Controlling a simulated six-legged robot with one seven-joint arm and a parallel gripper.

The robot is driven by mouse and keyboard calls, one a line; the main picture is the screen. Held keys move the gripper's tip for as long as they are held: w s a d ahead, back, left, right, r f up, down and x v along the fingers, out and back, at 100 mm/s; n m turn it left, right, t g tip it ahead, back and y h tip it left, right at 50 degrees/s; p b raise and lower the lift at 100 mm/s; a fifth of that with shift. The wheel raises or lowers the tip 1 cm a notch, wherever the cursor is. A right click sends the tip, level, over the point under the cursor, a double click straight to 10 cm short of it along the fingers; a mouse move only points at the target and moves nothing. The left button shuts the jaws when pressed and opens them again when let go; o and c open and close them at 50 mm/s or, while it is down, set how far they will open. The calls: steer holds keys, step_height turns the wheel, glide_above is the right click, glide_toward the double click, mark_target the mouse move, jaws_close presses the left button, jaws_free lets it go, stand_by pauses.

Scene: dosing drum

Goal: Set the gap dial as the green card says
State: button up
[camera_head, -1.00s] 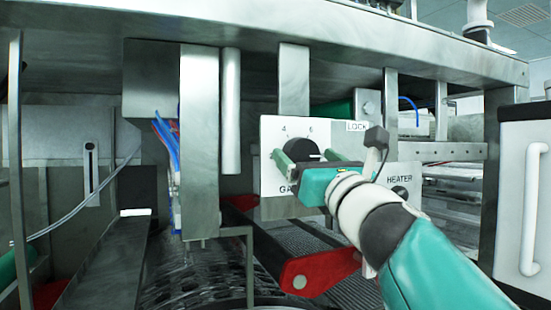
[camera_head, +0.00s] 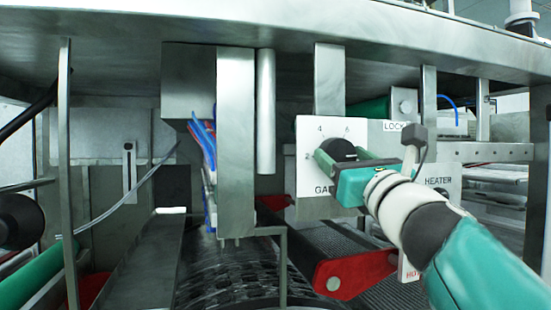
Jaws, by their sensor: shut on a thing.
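The gap dial (camera_head: 342,147) is a black round knob on a white panel (camera_head: 309,132). The fingers and teal gripper body cover the knob's lower part and the right side of the scale. I cannot make out the dial's pointer. I see no green card in this view.
A LOCK label (camera_head: 394,126) is right of the dial, and a HEATER label (camera_head: 438,181) is lower right, partly behind my arm. A metal post (camera_head: 236,140) stands left of the panel. A red bracket (camera_head: 350,270) and the perforated drum (camera_head: 225,275) lie below.

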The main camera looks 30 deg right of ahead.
steer(key=n+y, duration=0.2)
steer(key=n, duration=0.2)
steer(key=n+y, duration=0.2)
steer(key=n, duration=0.3)
steer(key=shift+y, duration=0.3)
steer(key=n+g+y, duration=0.1)
steer(key=n, duration=0.2)
steer(key=n+y, duration=0.1)
steer(key=n, duration=0.3)
steer(key=shift+d+g+y, duration=0.1)
steer(key=shift+g+y, duration=0.2)
steer(key=shift+g, duration=0.1)
steer(key=n+g, duration=0.1)
steer(key=n, duration=0.1)
steer(key=n+g, duration=0.1)
steer(key=n, duration=0.2)
steer(key=shift+r, duration=0.1)
steer(key=n+g, duration=0.2)
steer(key=n, duration=0.3)
steer(key=o, duration=1)
steer(key=shift+c, duration=0.2)
steer(key=shift+s+r, duration=0.1)
steer(key=shift+s, duration=0.05)
